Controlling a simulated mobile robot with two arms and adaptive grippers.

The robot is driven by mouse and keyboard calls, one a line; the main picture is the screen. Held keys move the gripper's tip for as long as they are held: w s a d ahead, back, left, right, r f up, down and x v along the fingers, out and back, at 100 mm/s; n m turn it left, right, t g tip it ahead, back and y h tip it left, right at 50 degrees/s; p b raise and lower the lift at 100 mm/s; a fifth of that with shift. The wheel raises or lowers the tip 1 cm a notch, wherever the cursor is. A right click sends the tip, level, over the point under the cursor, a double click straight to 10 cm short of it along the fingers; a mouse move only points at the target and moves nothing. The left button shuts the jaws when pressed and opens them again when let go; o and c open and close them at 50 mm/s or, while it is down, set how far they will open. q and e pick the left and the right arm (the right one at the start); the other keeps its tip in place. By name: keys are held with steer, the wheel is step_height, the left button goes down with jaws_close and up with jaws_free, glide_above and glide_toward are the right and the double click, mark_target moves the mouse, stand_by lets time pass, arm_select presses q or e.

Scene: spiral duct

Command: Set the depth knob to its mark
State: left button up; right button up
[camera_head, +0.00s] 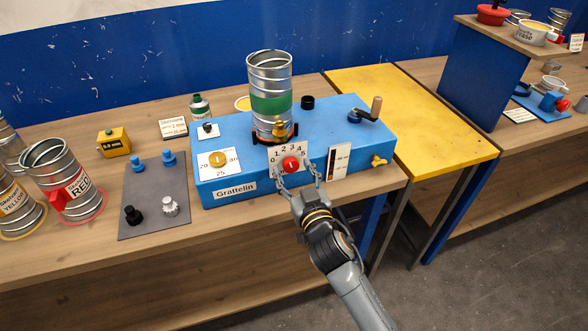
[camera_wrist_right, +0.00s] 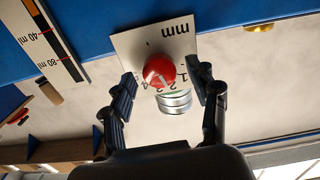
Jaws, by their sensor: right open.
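The red depth knob (camera_head: 291,164) sits on a white dial plate (camera_head: 277,154) on the front of the blue machine (camera_head: 225,177). The plate carries numbers from 0 to 5. My right gripper (camera_head: 293,175) is open, with one finger on each side of the knob. In the right wrist view the knob (camera_wrist_right: 158,71) lies between the open fingers (camera_wrist_right: 164,88), with gaps visible on both sides. A pale pointer line shows on its face, but I cannot tell exactly which number it points to. My left gripper is not in view.
A ribbed metal can (camera_head: 270,75) stands on the machine above the dial. A yellow dial (camera_head: 217,159) is to the left, and a scale card (camera_head: 339,161) and brass valve (camera_head: 378,161) to the right. A crank (camera_head: 375,108) rises at the back right.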

steer(key=shift+w, duration=0.1)
steer(key=c, duration=1.2)
steer(key=shift+m, duration=0.4)
steer(key=shift+m+p, duration=0.45)
steer(key=shift+m, duration=1.95)
steer(key=o, duration=1.2)
